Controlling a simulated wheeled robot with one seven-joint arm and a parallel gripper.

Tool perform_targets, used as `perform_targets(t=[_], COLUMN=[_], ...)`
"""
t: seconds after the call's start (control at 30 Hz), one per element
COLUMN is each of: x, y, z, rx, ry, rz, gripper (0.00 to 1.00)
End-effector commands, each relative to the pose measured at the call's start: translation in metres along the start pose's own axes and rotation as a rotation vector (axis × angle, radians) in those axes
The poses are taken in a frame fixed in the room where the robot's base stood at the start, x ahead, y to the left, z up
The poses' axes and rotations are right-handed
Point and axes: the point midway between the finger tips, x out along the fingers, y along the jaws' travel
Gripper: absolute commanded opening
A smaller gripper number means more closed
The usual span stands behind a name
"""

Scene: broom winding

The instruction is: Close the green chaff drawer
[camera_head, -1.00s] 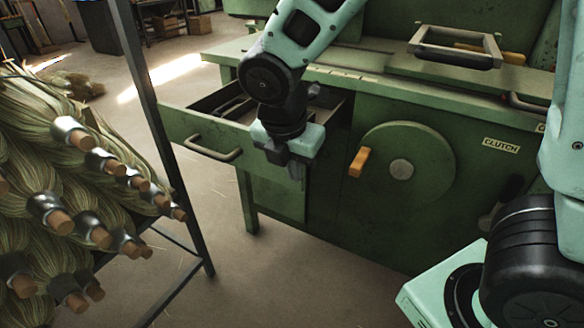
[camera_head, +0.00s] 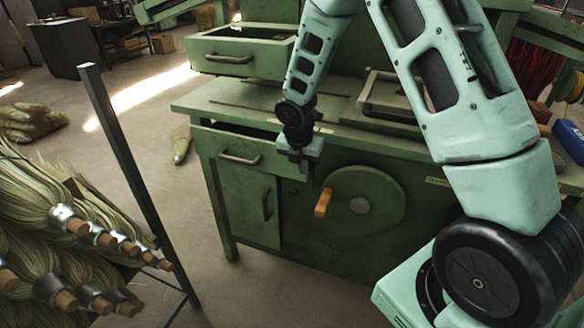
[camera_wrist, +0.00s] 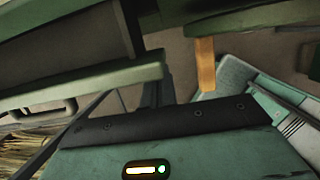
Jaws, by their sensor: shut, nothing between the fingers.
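A green drawer with a bar handle (camera_head: 240,158) is in the bench's upper left, below the worktop. A narrow dark gap behind its front (camera_head: 222,140) shows it is partly open. Its front also shows at the left of the wrist view (camera_wrist: 85,92). My gripper (camera_head: 297,162) is shut and empty at the right end of this front; I cannot tell if they touch. A second green drawer (camera_head: 228,70) higher up also stands out, with its top open. No label shows which is the chaff drawer.
An orange crank handle (camera_head: 323,203) sticks out from a round green disc (camera_head: 362,200), just right of my gripper. A dark metal post (camera_head: 125,150) and a rack of brooms (camera_head: 60,240) stand at the left. Open floor lies between the rack and bench.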

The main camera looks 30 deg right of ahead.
Motion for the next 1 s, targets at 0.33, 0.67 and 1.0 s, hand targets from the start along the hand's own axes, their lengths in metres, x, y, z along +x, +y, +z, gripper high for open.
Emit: perform_targets(t=[0.33, 0.67, 1.0], x=[0.009, 0.012, 0.011], y=[0.000, 0.000, 0.002], z=[0.043, 0.051, 0.051], rx=[0.001, 0.001, 0.003], ry=[0.000, -0.004, -0.007], rz=[0.001, 0.002, 0.003], gripper=[0.00, 0.00, 0.00])
